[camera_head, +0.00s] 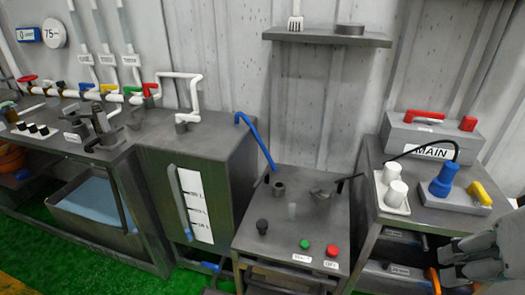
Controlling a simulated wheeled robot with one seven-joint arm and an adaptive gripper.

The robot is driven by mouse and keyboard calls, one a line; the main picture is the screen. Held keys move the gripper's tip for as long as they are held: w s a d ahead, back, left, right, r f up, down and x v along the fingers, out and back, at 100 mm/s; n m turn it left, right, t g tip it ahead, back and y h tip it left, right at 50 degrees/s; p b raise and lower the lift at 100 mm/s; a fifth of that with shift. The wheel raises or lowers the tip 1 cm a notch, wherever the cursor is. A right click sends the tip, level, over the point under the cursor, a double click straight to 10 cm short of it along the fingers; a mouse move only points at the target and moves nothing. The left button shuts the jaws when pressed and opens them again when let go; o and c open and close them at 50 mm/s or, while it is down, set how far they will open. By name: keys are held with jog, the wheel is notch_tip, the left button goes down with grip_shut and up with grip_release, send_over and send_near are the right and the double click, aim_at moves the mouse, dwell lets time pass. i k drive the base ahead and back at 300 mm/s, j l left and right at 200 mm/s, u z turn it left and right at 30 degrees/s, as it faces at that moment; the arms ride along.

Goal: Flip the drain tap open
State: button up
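A small blue lever (208,266), which looks like the drain tap, sits low at the front of the grey tank (225,165). It is close to the floor, and its lower parts are small and partly cut off by the bottom edge of the picture. My gripper (452,262) is at the lower right, in front of the right-hand stand and well to the right of the tap. It points left and touches nothing that I can make out. Its finger opening is not clear from this angle.
A drum stand (290,225) with green and red buttons stands between the tap and my gripper. A blue hose (257,143) runs from the tank top towards it. The right-hand stand holds the MAIN box (432,138). A bench with a basin (95,215) stands left.

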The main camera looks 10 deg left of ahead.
aim_at(217, 268)
jog(key=u, duration=1.15)
jog(key=z, duration=1.25)
jog(key=j+u, duration=0.5)
jog(key=u, duration=0.2)
jog(key=j+u, duration=0.35)
jog(key=l, duration=0.1)
